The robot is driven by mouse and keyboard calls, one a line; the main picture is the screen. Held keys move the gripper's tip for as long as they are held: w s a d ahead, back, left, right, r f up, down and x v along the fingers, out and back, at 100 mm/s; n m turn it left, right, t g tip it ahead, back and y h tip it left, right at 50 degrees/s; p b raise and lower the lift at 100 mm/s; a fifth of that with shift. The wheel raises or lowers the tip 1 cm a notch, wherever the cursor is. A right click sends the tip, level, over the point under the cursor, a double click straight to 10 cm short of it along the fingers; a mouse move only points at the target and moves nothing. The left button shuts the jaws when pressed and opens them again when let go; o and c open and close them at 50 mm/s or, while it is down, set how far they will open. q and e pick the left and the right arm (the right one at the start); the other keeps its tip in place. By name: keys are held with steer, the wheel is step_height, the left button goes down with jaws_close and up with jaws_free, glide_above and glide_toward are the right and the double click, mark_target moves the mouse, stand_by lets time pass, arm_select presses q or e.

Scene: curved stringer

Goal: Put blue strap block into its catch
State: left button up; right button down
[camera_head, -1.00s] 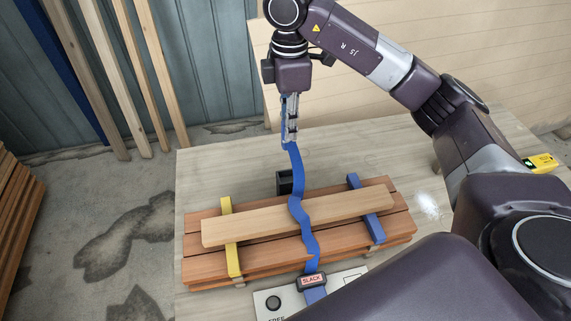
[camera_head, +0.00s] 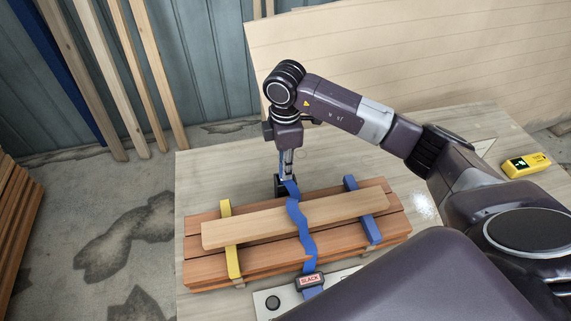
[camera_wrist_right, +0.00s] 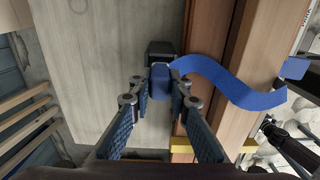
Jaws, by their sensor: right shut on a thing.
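My right gripper (camera_head: 287,174) points down just behind the timber stack, shut on the blue strap block (camera_wrist_right: 160,77) at the strap's end. In the right wrist view the block sits between the fingertips (camera_wrist_right: 161,90). The black catch (camera_wrist_right: 160,49) is right beside the block there; it also shows in the head view (camera_head: 279,186), partly behind the gripper. I cannot tell whether the block is inside the catch or only against it. The wavy blue strap (camera_head: 304,232) runs from the block over the boards to a buckle marked SLACK (camera_head: 310,280). My left gripper is not in view.
A pale board (camera_head: 270,222) lies on the reddish timber stack (camera_head: 205,267). A yellow device (camera_head: 526,165) lies at the table's right. The table (camera_head: 215,170) is bare behind the stack at left.

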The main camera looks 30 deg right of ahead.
steer(key=shift+f, duration=0.2)
steer(key=c, duration=1.8)
jaws_free()
steer(key=shift+r, duration=0.1)
steer(key=shift+r, duration=0.2)
steer(key=shift+w+r, duration=0.1)
steer(key=shift+r, duration=0.2)
step_height(320, 180, up, 10)
steer(key=b, duration=0.3)
steer(key=shift+r, duration=0.7)
